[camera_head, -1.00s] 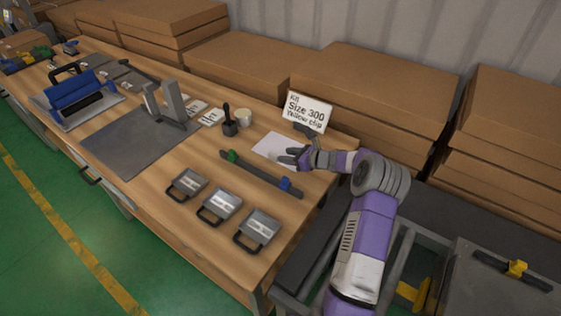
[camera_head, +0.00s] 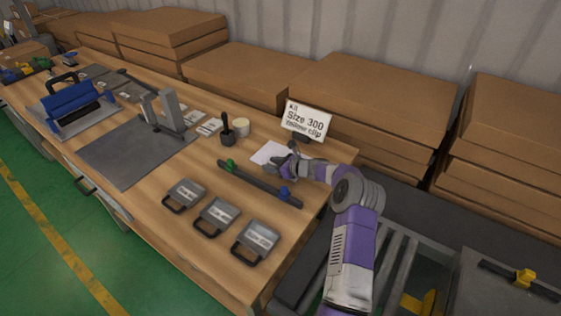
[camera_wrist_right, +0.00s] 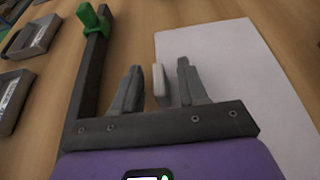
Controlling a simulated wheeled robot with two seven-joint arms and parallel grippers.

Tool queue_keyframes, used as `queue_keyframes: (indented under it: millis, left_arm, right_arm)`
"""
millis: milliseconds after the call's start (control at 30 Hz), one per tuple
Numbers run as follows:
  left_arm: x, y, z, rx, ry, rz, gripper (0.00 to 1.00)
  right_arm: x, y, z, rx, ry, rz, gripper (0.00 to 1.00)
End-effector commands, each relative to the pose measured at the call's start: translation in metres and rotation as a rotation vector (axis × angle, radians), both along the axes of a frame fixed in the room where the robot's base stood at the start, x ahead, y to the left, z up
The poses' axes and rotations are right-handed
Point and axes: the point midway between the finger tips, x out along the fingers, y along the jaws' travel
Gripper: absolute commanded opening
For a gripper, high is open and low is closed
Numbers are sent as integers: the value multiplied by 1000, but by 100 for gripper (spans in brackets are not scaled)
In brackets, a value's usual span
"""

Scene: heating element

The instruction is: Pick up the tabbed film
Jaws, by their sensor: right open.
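The film looks like a thin white sheet (camera_head: 268,151) lying flat on the wooden table; it also shows in the right wrist view (camera_wrist_right: 235,70). A small pale upright tab (camera_wrist_right: 160,82) stands at the sheet's left edge in that view. My right gripper (camera_head: 273,166) is over the near part of the sheet and hides some of it. In the wrist view its two fingers (camera_wrist_right: 160,66) are open, one on each side of the tab, with gaps to it. Whether the fingertips touch the sheet cannot be told. My left gripper does not show.
A dark bar (camera_head: 258,183) with a green and a blue clip lies close beside the gripper. A sign (camera_head: 306,121) stands behind the sheet. A black holder (camera_head: 227,132) and a round cup (camera_head: 241,127) stand left of it. Three handled grey plates lie at the front.

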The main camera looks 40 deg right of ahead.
Motion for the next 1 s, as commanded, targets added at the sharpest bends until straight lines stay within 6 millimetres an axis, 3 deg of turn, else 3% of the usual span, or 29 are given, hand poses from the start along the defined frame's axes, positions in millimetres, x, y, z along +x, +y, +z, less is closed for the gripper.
queue_keyframes:
  millis: [67,333,667,767,1000]
  left_arm:
    - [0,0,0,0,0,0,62]
    - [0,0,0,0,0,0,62]
    - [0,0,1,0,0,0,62]
    - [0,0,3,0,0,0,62]
    - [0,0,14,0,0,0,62]
  right_arm:
    - [0,0,0,0,0,0,41]
    - [0,0,0,0,0,0,0]
    - [0,0,3,-1,-1,0,0]
    - [0,0,14,-3,-3,2,0]
    - [0,1,62,-4,-3,3,0]
